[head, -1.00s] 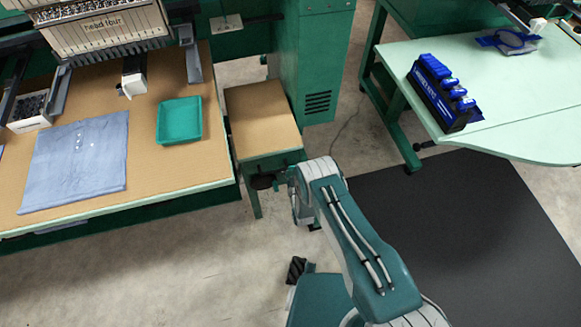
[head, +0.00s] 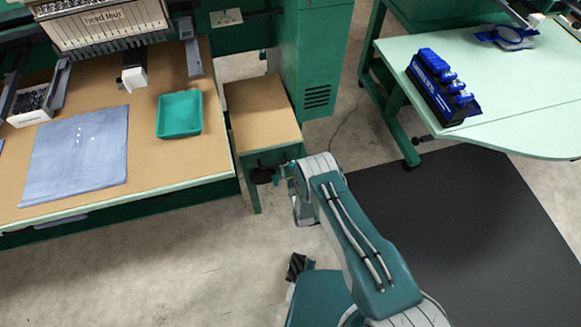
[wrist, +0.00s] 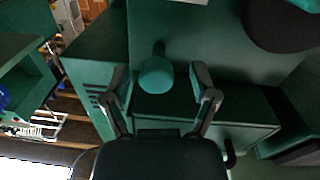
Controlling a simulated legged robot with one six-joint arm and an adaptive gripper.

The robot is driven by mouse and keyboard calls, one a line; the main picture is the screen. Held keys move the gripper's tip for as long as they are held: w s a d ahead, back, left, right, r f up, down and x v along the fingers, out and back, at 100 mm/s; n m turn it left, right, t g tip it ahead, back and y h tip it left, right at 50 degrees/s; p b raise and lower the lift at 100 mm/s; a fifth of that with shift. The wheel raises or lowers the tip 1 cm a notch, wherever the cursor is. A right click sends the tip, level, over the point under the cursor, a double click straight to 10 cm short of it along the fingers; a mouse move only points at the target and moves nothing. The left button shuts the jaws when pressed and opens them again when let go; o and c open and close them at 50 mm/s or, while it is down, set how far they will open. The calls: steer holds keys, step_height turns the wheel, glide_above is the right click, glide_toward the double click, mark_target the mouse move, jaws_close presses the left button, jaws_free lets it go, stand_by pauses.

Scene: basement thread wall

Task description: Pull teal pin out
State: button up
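The teal pin (wrist: 156,76) shows in the wrist view as a round teal knob, with a short dark stem above it, against the green metal. My gripper (wrist: 159,83) is open, with one finger on each side of the knob. Gaps show between the knob and both fingers, so it does not look gripped. In the head view my gripper (head: 263,176) is a small dark shape at the front of the small green stand; the pin cannot be made out clearly there.
The small stand (head: 262,112) has a bare brown top. Left of it is the machine table (head: 200,165) with a teal tray (head: 180,114) and a folded blue cloth (head: 78,154). A pale green table (head: 520,110) holds a blue rack (head: 440,88). Open floor lies in front.

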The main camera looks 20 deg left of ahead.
steer(key=shift+d, duration=0.1)
steer(key=v, duration=1.2)
